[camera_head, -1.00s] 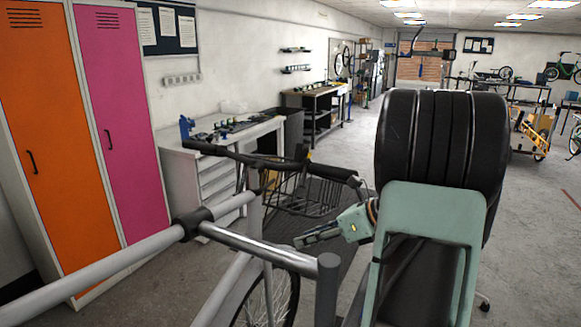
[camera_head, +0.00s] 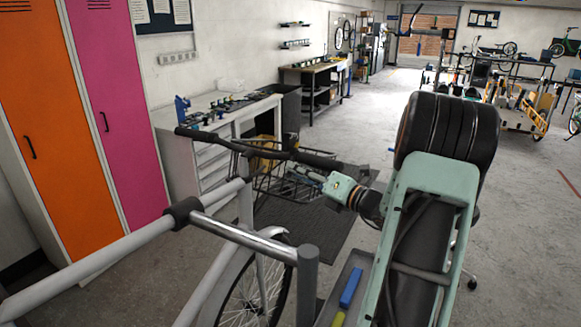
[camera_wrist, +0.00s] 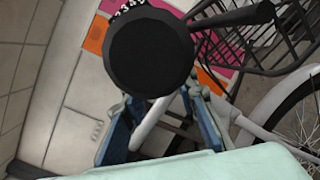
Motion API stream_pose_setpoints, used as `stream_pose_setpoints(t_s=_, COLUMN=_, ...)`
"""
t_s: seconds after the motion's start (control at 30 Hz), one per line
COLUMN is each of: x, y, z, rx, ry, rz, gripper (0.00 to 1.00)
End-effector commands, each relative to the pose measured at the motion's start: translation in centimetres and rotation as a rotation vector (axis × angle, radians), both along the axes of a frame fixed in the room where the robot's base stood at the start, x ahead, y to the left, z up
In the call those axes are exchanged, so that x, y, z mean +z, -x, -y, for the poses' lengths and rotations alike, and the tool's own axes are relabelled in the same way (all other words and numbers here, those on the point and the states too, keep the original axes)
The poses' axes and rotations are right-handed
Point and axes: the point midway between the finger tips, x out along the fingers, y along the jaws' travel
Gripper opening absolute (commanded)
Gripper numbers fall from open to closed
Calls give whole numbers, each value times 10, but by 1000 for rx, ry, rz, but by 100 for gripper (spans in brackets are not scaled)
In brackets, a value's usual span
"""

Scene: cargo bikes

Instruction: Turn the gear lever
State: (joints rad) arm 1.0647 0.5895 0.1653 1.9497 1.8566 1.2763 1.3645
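The bike's handlebar (camera_head: 262,152) runs across the middle of the head view, with a dark grip at each end. In the wrist view a big black round grip end (camera_wrist: 150,55) fills the upper middle. White numbers on a dark band (camera_wrist: 130,9) show just behind it, apparently the gear lever's marks; the lever is mostly hidden. My gripper (camera_wrist: 160,118) has its blue-grey fingers spread apart below the grip end, with their tips partly hidden by it. In the head view my gripper (camera_head: 312,180) is beside the right end of the handlebar, small and partly covered.
A wire basket (camera_head: 285,184) lies under the handlebar. Pale frame tubes (camera_head: 105,262) and a wheel (camera_head: 262,292) are close in front. Orange (camera_head: 50,120) and pink lockers (camera_head: 118,110) and a workbench (camera_head: 215,125) stand at the left. Open floor lies to the right.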

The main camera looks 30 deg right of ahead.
Motion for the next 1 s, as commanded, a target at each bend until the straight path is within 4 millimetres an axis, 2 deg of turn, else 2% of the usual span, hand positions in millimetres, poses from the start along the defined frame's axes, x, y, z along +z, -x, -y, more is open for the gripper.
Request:
stream_pose_setpoints(t_s=0.1, x=1, y=-17, z=-5, rx=1, ry=-1, rz=0, gripper=27)
stream_pose_setpoints(t_s=0.2, x=1, y=-27, z=-8, rx=2, ry=0, rz=1, gripper=27)
stream_pose_setpoints(t_s=0.57, x=0, y=-32, z=-8, rx=-1, ry=0, rz=-1, gripper=27)
stream_pose_setpoints(t_s=0.83, x=0, y=-32, z=-8, rx=1, ry=1, rz=0, gripper=0)
stream_pose_setpoints(t_s=1.0, x=0, y=-32, z=-8, rx=1, ry=1, rz=0, gripper=0)
